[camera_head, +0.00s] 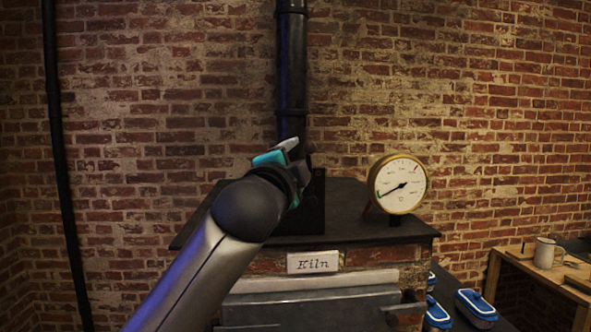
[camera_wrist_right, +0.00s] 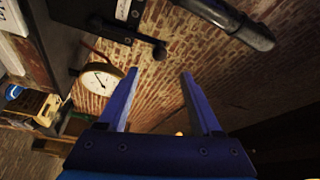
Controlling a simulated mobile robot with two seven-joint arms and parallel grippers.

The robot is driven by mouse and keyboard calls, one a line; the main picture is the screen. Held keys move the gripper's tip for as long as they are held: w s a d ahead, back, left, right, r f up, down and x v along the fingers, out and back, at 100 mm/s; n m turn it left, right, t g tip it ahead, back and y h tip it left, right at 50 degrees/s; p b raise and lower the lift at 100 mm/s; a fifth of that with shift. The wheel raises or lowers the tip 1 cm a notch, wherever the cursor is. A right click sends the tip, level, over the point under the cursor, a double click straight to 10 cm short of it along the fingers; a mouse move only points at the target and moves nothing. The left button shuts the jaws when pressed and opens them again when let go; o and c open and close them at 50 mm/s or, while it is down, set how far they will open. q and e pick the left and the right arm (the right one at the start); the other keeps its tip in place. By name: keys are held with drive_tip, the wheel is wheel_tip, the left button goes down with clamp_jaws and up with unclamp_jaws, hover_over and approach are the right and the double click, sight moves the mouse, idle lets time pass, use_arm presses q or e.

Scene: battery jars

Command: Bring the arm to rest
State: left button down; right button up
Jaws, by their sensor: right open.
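My right arm reaches up from the bottom left of the head view. Its gripper (camera_head: 290,150) is above the dark kiln top, in front of the black pipe, with its fingers partly hidden by the wrist. In the right wrist view the two blue fingers (camera_wrist_right: 160,72) are spread apart with nothing between them. A dark lever with a round knob (camera_wrist_right: 159,53) shows beyond the left fingertip, apart from it. My left gripper is in neither view.
The kiln (camera_head: 380,225) carries a white "Kiln" label (camera_head: 312,262) and a brass-rimmed gauge (camera_head: 401,184). A black pipe (camera_head: 291,65) rises behind. At right, blue-and-white objects (camera_head: 476,305) lie low, and a mug (camera_head: 544,253) stands on a wooden bench (camera_head: 520,266). Air left of the kiln looks clear.

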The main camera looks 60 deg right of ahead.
drive_tip(key=shift+s+a, duration=0.1)
drive_tip(key=shift+a, duration=0.3)
idle(0.3)
